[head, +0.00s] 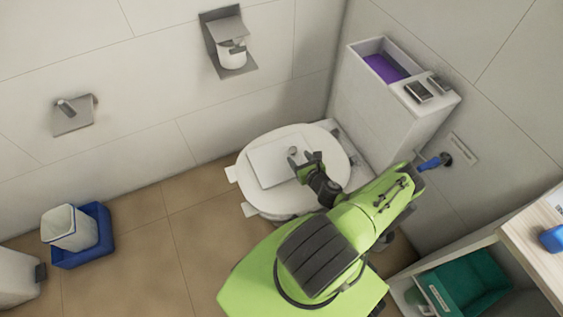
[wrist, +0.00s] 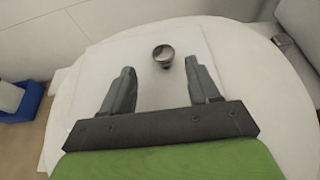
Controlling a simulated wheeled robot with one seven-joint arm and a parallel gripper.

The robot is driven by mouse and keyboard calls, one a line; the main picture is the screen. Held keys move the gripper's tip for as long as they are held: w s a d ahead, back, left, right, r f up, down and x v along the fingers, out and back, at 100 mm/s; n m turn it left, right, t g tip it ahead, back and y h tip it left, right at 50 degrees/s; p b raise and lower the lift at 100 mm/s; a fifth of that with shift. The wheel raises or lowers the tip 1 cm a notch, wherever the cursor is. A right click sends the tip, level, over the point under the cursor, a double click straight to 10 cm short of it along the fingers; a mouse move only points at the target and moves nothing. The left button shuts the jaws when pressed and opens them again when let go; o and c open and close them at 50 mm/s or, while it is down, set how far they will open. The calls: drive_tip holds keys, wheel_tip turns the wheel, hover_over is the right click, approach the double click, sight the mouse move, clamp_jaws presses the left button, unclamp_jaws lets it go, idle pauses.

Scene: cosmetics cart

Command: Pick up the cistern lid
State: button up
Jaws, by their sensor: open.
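The cistern lid (head: 268,164) is a flat white slab with a small round metal knob (head: 293,151). It lies on the closed white toilet seat cover (head: 334,158). In the wrist view the lid (wrist: 140,50) spreads under my fingers, and its knob (wrist: 163,54) stands ahead of and between them. My gripper (head: 306,161) is over the right part of the lid, close to the knob. In the wrist view my gripper (wrist: 160,78) has its two fingers wide apart with nothing between them. The lid's near edge is hidden by my gripper.
The open cistern (head: 364,95) shows purple liquid (head: 384,68) and has buttons on its top right. A paper holder (head: 229,40) is on the wall. A blue tray with a white bin (head: 75,230) stands at left. A cart with a green bin (head: 464,283) is at lower right.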

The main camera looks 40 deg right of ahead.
sight(293, 148)
drive_tip(key=b+x, duration=0.1)
drive_tip(key=x, duration=0.2)
drive_tip(key=b+x, duration=0.1)
drive_tip(key=x, duration=0.3)
drive_tip(key=shift+d+b, duration=0.25)
drive_tip(key=shift+b, duration=0.15)
drive_tip(key=shift+s+r, duration=0.1)
clamp_jaws()
drive_tip(key=shift+r, duration=0.15)
